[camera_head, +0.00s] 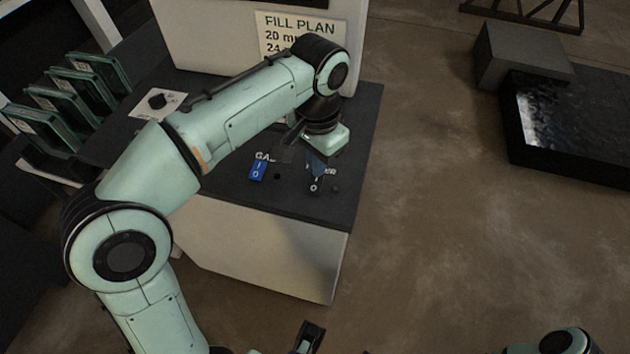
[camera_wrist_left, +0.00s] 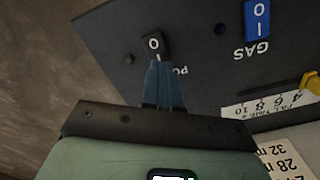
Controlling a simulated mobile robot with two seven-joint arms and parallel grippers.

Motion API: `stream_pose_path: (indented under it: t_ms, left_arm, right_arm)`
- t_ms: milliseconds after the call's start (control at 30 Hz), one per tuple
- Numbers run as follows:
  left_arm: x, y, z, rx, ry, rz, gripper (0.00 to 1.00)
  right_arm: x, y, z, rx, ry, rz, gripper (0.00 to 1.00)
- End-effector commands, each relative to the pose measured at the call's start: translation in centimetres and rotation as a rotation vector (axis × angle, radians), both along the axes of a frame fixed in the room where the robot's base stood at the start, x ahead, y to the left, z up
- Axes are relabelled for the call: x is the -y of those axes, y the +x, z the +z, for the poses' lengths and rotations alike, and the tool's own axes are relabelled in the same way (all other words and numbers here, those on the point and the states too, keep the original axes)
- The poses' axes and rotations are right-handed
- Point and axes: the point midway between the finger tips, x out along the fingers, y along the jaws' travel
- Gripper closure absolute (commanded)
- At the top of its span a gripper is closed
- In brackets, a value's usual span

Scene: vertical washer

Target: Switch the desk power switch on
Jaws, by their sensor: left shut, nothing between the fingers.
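The desk power switch (camera_head: 314,186) is a small black rocker marked O on the dark desk top, beside white lettering mostly covered by my gripper. In the left wrist view the switch (camera_wrist_left: 153,43) shows its O end on the far side, and the fingertips cover part of its near end. My left gripper (camera_head: 317,176) is shut and empty, pointing down at the switch. In the wrist view its blue fingertips (camera_wrist_left: 160,66) are together at the switch's near edge; I cannot tell whether they touch. A dark part at the bottom of the head view may be my right gripper.
A blue GAS rocker (camera_head: 258,170) sits left of the power switch; it also shows in the wrist view (camera_wrist_left: 257,20). A knob (camera_head: 157,101) on a white plate, a FILL PLAN sign (camera_head: 285,35) and racked green panels (camera_head: 65,100) stand around.

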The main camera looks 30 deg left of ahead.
Motion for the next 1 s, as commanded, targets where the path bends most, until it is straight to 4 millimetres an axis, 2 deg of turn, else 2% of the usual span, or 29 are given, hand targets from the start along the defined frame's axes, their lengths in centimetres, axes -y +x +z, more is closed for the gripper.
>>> stream_pose_path:
  t_ms: [1000]
  left_arm:
    - [0.0, 0.0, -1.3, 0.0, 0.0, 0.001, 1.0]
  right_arm:
    - [0.0, -0.1, -0.9, -0.003, 0.0, 0.0, 0.57]
